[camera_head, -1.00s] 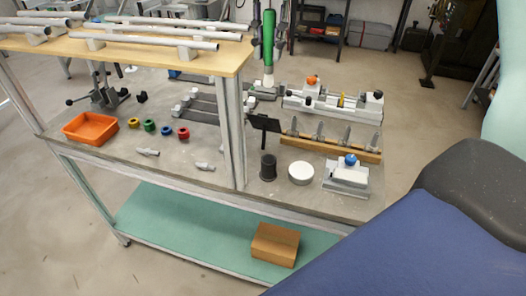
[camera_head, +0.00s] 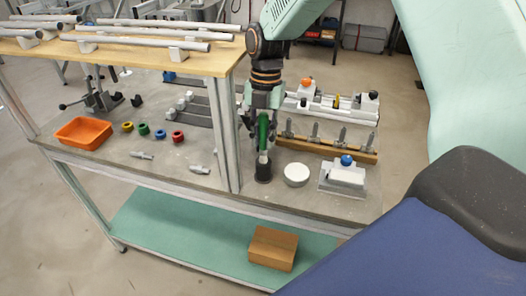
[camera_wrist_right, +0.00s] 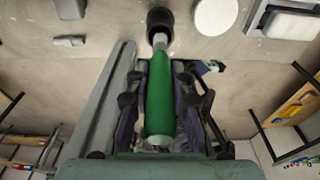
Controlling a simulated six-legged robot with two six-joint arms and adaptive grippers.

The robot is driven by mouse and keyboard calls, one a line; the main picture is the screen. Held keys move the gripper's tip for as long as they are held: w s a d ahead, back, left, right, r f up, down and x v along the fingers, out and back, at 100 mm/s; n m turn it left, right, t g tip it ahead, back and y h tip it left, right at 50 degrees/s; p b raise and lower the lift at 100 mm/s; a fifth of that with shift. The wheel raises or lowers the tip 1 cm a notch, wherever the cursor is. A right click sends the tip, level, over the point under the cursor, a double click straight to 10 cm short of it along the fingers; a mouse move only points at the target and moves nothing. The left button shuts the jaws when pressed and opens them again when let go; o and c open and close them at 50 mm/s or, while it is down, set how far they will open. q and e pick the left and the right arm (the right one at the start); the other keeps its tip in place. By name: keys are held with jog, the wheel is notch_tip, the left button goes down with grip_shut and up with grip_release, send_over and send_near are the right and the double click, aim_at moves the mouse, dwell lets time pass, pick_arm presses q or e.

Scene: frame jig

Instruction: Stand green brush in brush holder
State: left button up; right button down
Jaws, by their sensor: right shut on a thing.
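The green brush (camera_head: 263,131) is upright in my right gripper (camera_head: 262,118), green handle up and pale end down. The brush holder (camera_head: 263,173), a small black cup, stands on the grey bench top directly below it. In the right wrist view, the fingers of my right gripper (camera_wrist_right: 160,85) are closed around the green brush (camera_wrist_right: 160,105). The brush's pale end is at the mouth of the black brush holder (camera_wrist_right: 159,18). I cannot tell whether the tip is inside the cup or just above it. My left gripper is not in view.
A round white disc (camera_head: 296,174) sits close right of the holder, then a grey fixture with a blue knob (camera_head: 346,160). A wooden rack with pegs (camera_head: 325,147) stands behind. A metal shelf post (camera_head: 226,140) rises close left. An orange tray (camera_head: 84,132) is further left.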

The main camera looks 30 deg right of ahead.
aim_at(264, 149)
jog(key=shift+w+a+f, duration=0.15)
jog(key=shift+a+f, duration=0.05)
jog(key=shift+f, duration=0.45)
jog(key=f, duration=0.3)
jog(key=shift+s+d+f+p, duration=0.25)
jog(key=shift+d+f+p, duration=0.05)
jog(key=shift+d, duration=0.05)
jog(key=shift+w+a+f, duration=0.1)
jog(key=shift+w+a, duration=0.15)
jog(key=shift+s+d+f, duration=0.15)
jog(key=shift+s+f, duration=0.05)
jog(key=shift+f, duration=0.1)
jog(key=c, duration=1.7)
grip_release()
jog(key=shift+b, duration=0.3)
jog(key=o, duration=0.5)
jog(key=shift+w, duration=0.15)
jog(key=r, duration=0.8)
jog(key=shift+w+d+r, duration=0.1)
jog(key=shift+w+d, duration=0.15)
jog(key=shift+w, duration=0.05)
